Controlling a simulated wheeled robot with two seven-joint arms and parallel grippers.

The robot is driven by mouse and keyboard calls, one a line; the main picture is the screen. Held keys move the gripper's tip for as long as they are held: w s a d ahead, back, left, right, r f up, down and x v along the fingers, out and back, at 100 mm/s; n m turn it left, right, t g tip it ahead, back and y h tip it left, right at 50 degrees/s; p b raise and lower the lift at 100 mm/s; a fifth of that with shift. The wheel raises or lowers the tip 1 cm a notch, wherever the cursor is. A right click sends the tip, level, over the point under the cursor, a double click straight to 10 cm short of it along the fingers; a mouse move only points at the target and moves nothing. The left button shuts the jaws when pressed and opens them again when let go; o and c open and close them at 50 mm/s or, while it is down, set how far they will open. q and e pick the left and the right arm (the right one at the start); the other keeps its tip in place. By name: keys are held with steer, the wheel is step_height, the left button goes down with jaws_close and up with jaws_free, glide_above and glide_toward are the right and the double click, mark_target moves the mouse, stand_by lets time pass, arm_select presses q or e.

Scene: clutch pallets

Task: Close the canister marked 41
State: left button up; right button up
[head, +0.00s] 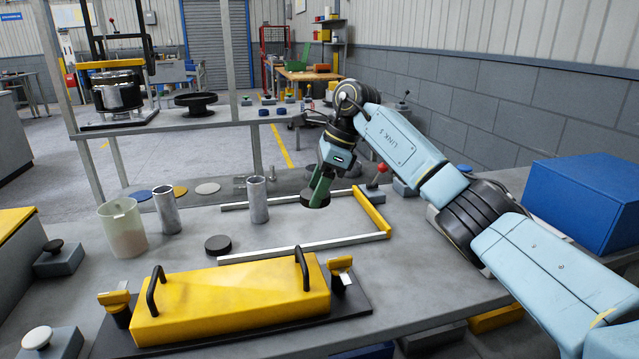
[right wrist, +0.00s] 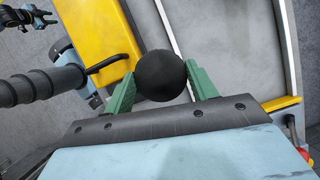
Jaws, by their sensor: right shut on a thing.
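My right gripper (head: 318,188) is shut on a black round lid (head: 315,201), held above the table inside the metal frame. In the right wrist view the black lid (right wrist: 160,72) sits between the green fingers. A translucent canister (head: 123,230) and two open-topped grey metal canisters, one at left (head: 167,210) and one further right (head: 257,202), stand upright to the left of the gripper. No number 41 is legible on any of them. A dark puck-like disc (head: 217,245) lies on the table.
A yellow block (head: 230,300) with black handles lies in front. A low frame has grey bars and a yellow bar (head: 373,213) at right. Blue (head: 141,195), yellow and grey discs lie at the back left. A blue box (head: 585,200) stands at right.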

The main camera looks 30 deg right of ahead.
steer(key=s+a+r+n+g+h, duration=0.1)
steer(key=s+a+r+n+g, duration=0.15)
steer(key=s+a+n, duration=0.5)
steer(key=s+a+r+n+g+h, duration=0.15)
steer(key=a+n+g, duration=0.25)
steer(key=n, duration=0.7)
steer(key=s+d+f+n+h, duration=0.1)
steer(key=s+f+n, duration=0.3)
steer(key=s+f, duration=0.4)
steer(key=shift+s+d+h, duration=0.15)
steer(key=shift+d+h, duration=0.05)
steer(key=shift+h, duration=0.15)
